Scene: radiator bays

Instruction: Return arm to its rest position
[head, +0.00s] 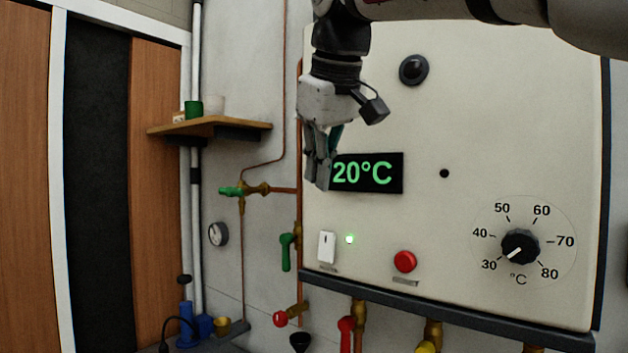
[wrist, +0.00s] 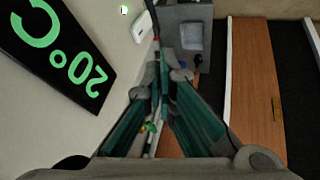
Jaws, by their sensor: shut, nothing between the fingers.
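My gripper (head: 318,186) hangs pointing down in front of the left part of the white boiler panel (head: 430,110) in the head view. It is shut and empty. Its fingers overlap the left edge of the black display (head: 390,173), which reads 20°C in green. In the wrist view the fingertips (wrist: 168,72) are close together at the centre, and the display (wrist: 60,45) is at the left. My arm reaches in from the top right of the head view. Whether the fingers touch the panel cannot be told.
Below the display are a white rocker switch (head: 327,246), a lit green lamp (head: 350,239) and a red button (head: 405,261). A dial (head: 520,246) is at right. A wooden shelf (head: 210,126), a green-handled valve (head: 287,250) and a gauge (head: 218,234) are left of the panel.

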